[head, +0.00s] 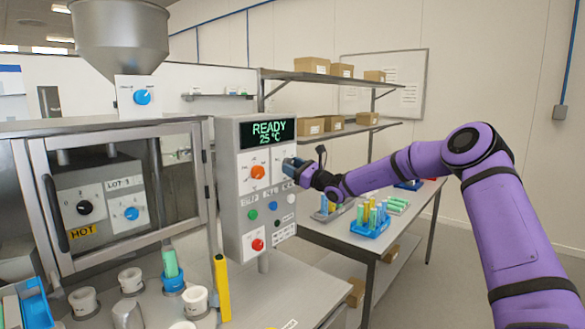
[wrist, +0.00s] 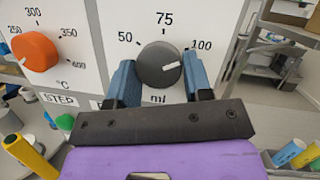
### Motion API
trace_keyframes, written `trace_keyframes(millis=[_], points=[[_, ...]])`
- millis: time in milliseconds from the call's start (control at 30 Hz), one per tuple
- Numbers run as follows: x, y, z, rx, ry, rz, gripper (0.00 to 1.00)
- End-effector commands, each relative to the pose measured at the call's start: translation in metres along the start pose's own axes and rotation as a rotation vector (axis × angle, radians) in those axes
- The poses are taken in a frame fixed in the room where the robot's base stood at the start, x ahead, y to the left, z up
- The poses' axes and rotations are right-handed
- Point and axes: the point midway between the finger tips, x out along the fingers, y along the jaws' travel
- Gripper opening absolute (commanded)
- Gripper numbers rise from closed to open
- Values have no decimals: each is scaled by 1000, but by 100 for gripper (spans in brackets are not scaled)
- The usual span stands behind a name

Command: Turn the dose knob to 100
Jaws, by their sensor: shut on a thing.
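The dose knob (wrist: 158,62) is a round dark grey dial on the panel, with a scale of 50, 75 and 100 above it and "ml" below. Its white pointer line is turned right and slightly up, toward the 100 mark or a little below it. My gripper (wrist: 160,75) has one blue finger on each side of the knob and is shut on it. In the head view my gripper (head: 291,166) meets the front of the control box (head: 228,215) and hides the knob. The display (head: 267,132) reads "READY 25 °C".
An orange temperature knob (wrist: 36,51) sits left of the dose knob. Below are green, blue, white and red buttons (head: 258,245). A glass-fronted chamber (head: 120,185) stands left, a yellow marker-like stick (head: 222,287) before the box. A bench with tube racks (head: 370,228) is behind right.

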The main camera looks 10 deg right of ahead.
Motion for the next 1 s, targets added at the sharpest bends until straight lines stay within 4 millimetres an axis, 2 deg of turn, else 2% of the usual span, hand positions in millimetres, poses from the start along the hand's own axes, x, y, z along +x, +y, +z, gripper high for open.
trace_keyframes(millis=[267,300,367,400,633,767,1000], points=[[-1,0,-2,3,3,0,22],[-1,0,-2,3,3,0,55],[-1,0,-2,2,3,0,69],[-1,0,-2,2,2,0,71],[-1,0,-1,1,1,0,71],[-7,0,-1,1,2,0,71],[-46,-1,-1,0,3,-1,71]])
